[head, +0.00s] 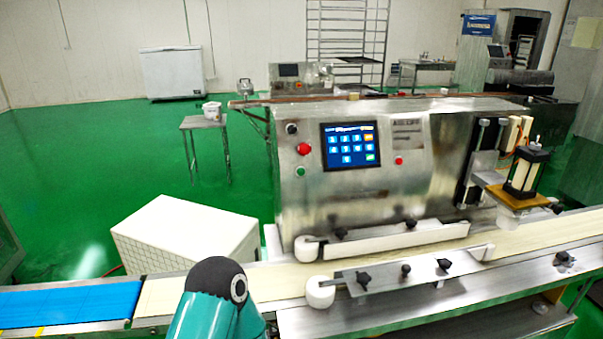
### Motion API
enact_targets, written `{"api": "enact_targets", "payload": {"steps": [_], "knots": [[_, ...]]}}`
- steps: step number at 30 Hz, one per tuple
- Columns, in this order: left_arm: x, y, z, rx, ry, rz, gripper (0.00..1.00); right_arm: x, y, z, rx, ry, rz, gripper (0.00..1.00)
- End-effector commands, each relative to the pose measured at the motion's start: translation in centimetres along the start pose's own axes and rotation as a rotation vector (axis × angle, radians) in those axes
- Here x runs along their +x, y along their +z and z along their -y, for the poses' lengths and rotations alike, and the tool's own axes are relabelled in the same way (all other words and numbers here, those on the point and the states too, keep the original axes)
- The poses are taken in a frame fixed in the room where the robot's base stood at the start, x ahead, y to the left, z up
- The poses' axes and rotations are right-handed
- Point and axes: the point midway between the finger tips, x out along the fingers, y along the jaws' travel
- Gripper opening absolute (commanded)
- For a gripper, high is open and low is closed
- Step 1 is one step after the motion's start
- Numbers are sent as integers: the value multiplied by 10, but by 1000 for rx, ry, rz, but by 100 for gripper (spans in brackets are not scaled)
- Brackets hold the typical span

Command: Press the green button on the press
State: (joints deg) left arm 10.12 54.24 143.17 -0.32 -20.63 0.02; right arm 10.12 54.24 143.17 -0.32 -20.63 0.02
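The press is a large stainless steel machine (365,190) in the middle of the head view, standing behind a conveyor. Nothing covers the green button. A teal and black link of one of my arms rises at the bottom, in front of the conveyor and well below the button. Neither gripper is in view.
A lit touchscreen (350,146) and a second red button (399,160) are right of the green button. The cream conveyor belt (260,280) with guide rails (395,271) runs across the front. A white box (185,236) stands left of the press.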

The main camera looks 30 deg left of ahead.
Motion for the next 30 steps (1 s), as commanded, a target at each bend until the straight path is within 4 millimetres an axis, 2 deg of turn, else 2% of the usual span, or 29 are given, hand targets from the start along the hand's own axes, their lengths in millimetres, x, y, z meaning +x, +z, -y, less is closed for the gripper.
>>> {"api": "enact_targets", "payload": {"steps": [1, 4, 5, 30], "knots": [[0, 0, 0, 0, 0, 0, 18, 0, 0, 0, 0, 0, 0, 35], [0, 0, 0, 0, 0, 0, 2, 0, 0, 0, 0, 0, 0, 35], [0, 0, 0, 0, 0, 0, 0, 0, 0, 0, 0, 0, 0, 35], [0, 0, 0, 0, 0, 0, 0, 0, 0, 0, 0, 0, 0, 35]]}}
